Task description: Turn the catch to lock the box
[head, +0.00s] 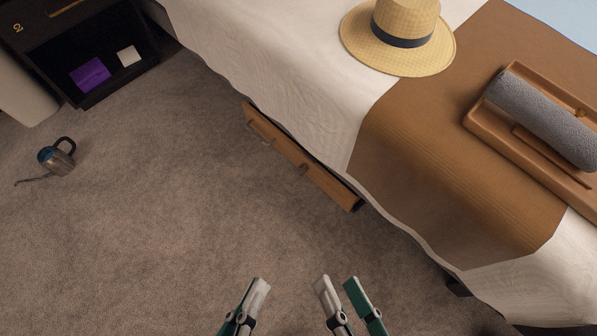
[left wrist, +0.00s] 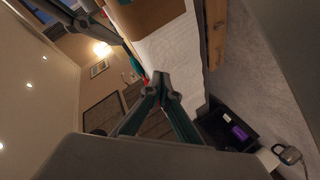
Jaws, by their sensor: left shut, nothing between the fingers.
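A long wooden front (head: 325,183), like the side of a drawer or box, shows low beside the bed, partly under the white sheet. Two small fittings (head: 303,168) are on it; I cannot tell which is a catch. It also shows as a wooden strip in the left wrist view (left wrist: 217,35). My left gripper (head: 262,286) is shut and empty over the carpet, well in front of it. Its fingers meet in the left wrist view (left wrist: 164,78). My right gripper (head: 336,280) is to its right, fingers slightly apart, empty.
The bed carries a brown cover (head: 440,180), a straw hat (head: 425,55) and a wooden tray (head: 490,139) with a grey roll (head: 545,120). The carpet between is clear.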

